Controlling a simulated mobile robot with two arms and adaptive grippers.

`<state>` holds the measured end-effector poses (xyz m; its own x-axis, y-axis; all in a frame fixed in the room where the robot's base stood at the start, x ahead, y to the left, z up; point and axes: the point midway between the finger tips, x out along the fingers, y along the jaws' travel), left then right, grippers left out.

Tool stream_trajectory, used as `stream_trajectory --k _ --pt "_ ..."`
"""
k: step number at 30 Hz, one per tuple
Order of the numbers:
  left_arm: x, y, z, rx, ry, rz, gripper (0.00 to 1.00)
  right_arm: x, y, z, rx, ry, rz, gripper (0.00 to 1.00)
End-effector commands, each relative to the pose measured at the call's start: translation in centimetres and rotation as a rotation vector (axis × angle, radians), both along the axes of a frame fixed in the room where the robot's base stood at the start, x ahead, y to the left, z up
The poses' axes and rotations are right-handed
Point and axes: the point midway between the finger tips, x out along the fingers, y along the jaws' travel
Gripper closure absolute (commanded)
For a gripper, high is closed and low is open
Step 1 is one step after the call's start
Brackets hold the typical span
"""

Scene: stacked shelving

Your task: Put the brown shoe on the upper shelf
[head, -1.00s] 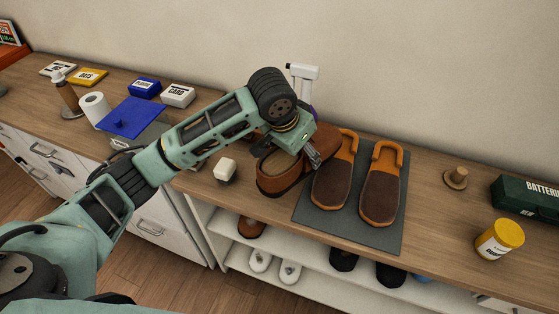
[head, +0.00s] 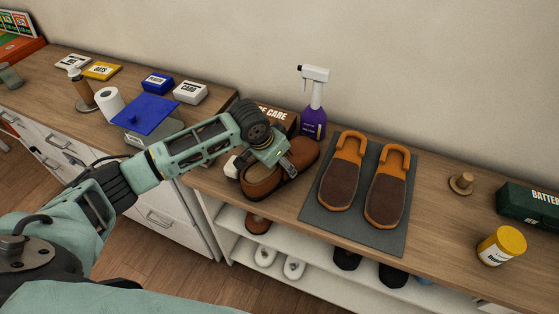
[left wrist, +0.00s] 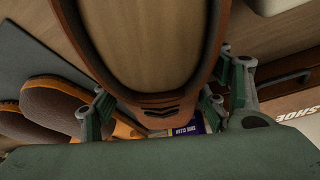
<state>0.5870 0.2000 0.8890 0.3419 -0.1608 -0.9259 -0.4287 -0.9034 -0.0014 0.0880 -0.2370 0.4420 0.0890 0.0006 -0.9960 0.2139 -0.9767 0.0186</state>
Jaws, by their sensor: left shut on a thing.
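The brown shoe (head: 262,181) is in my left gripper (head: 287,168), which is shut on its edge. It is over the wooden counter, left of the grey mat; I cannot tell whether it touches the counter. In the left wrist view the shoe (left wrist: 150,45) fills the top middle, its open top facing the camera, between the fingers (left wrist: 165,112). The white shelving under the counter has an upper shelf (head: 303,242), where another brown shoe (head: 257,224) stands at the left end. My right gripper is not in view.
Orange-brown slippers (head: 342,172) lie on the grey mat (head: 310,212). A purple spray bottle (head: 314,118) and a shoe care box (head: 275,115) stand behind the held shoe. White shoes (head: 293,267) are low in the shelving. Dark shoes (head: 347,258) are further right.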

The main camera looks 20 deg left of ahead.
Motion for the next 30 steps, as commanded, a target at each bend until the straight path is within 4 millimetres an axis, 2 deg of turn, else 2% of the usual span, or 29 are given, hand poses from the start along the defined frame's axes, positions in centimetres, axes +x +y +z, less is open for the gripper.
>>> stream_trajectory --k 6,7,13,24,26,30 --pt "0.1 -0.1 0.1 -0.002 -0.005 0.0 0.79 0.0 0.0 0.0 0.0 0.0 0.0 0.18" --pt "0.0 0.0 -0.1 0.0 -0.001 0.0 0.31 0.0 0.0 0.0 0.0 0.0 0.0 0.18" --pt "0.0 0.0 -0.1 0.0 -0.001 0.0 0.13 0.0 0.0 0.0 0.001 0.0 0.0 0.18" --pt "0.1 0.0 0.1 -0.001 -0.002 0.0 0.13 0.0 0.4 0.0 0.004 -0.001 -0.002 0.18" --pt "0.0 0.1 0.5 -0.001 -0.003 0.0 0.13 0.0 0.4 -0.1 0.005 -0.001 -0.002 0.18" --pt "-0.7 0.4 2.4 -0.001 -0.005 -0.001 0.13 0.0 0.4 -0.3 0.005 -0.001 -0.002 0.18"
